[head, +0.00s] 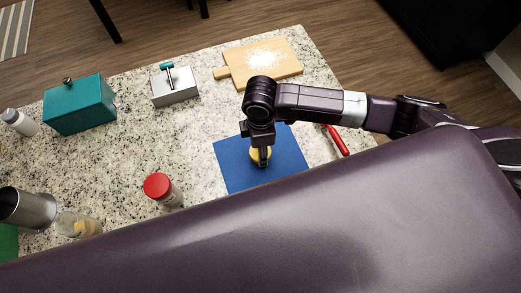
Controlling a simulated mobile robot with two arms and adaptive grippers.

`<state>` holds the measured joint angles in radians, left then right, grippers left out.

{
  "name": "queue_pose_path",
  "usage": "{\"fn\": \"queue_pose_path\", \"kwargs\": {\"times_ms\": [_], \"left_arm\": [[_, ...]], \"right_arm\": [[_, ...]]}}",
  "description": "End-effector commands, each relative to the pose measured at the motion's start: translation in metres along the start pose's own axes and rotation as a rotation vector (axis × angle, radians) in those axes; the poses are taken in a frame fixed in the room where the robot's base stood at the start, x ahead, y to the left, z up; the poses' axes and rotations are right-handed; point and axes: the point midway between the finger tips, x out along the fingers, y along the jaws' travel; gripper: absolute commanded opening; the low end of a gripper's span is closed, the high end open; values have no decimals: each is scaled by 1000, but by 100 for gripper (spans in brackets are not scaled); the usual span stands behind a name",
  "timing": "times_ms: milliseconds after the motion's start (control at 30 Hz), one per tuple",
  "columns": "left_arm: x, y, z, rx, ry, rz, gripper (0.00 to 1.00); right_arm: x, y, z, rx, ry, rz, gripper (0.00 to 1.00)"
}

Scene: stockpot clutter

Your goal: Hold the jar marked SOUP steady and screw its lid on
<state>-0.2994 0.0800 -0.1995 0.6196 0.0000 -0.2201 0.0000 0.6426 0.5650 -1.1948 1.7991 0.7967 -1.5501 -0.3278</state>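My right gripper (263,158) points down over the blue mat (230,165). A round yellow thing (255,154), perhaps a lid, is directly at its fingertips and partly hidden by them. I cannot tell whether the fingers grip it. A clear jar (78,225) with something yellowish in it is at the lower left, its lower part cut off by my purple body. No SOUP marking is readable, so I cannot tell which jar bears it. My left gripper is not in view.
A red-capped jar (160,188) stands left of the mat. A metal cylinder (30,207) is at the left edge. A teal box (80,105), white bottle (20,122), grey levered box (175,87) and floury board (238,68) stand further back. A red handle (340,141) lies right.

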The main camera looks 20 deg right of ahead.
Motion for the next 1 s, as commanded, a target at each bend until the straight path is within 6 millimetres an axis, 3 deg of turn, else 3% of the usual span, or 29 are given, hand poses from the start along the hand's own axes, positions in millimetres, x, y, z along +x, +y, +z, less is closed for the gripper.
{"fn": "queue_pose_path", "kwargs": {"times_ms": [167,400,600,800,1000], "left_arm": [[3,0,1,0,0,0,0],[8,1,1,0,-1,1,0],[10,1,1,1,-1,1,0],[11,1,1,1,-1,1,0],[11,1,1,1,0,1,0]], "right_arm": [[-35,2,-1,-2,5,5,31],[-106,2,-1,-3,3,8,31],[-154,1,-1,-1,3,5,31],[-180,1,0,1,1,3,31],[-186,0,0,0,0,0,31]]}}
